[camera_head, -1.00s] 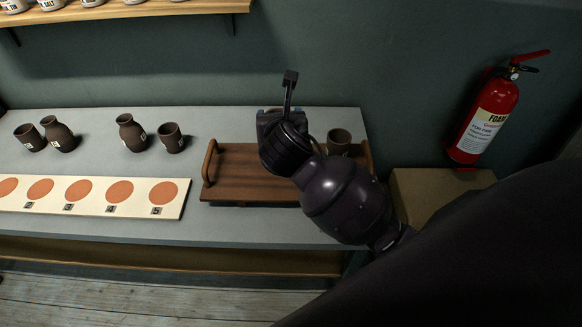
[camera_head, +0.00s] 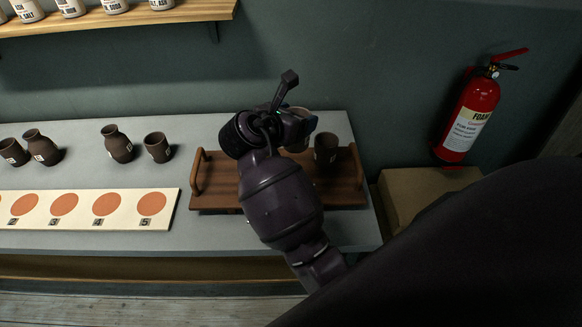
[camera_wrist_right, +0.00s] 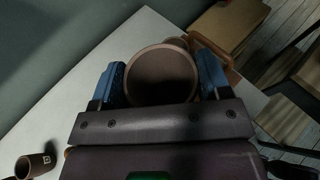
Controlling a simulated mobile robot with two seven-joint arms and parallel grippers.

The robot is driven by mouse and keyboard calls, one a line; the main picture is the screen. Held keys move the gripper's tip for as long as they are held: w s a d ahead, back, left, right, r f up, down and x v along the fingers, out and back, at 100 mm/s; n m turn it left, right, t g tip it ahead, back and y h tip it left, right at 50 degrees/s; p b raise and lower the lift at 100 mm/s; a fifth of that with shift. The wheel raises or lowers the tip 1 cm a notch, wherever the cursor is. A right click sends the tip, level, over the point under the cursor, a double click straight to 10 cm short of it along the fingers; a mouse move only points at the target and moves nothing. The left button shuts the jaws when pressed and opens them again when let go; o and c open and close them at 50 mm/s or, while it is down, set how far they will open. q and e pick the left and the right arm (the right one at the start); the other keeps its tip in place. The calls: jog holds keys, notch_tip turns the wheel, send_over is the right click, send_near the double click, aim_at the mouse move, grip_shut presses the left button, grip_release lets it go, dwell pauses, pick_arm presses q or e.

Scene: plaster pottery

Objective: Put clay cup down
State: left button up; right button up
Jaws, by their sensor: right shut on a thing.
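In the right wrist view, a brown clay cup (camera_wrist_right: 162,76) sits between the blue fingers of my right gripper (camera_wrist_right: 160,82), which is shut on it. I look onto its round mouth. In the head view my right gripper (camera_head: 297,126) is over the back of the wooden tray (camera_head: 218,184), and my own wrist hides most of the held cup. I cannot tell whether the held cup touches the tray. Another dark cup (camera_head: 326,147) stands upright on the tray's right part, just right of the gripper. My left gripper is not in view.
Two vases (camera_head: 117,144) (camera_head: 41,147) and two cups (camera_head: 157,147) (camera_head: 12,152) stand on the grey table left of the tray. A board with orange discs (camera_head: 172,208) lies in front of them. A cardboard box (camera_head: 425,185) and fire extinguisher (camera_head: 471,118) are at right.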

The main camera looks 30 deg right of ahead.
notch_tip(320, 180, down, 15)
jog(key=shift+f+b, duration=0.1)
jog(key=shift+b, duration=0.8)
jog(key=o, duration=1)
jog(key=shift+f, duration=0.15)
jog(key=shift+r, duration=0.2)
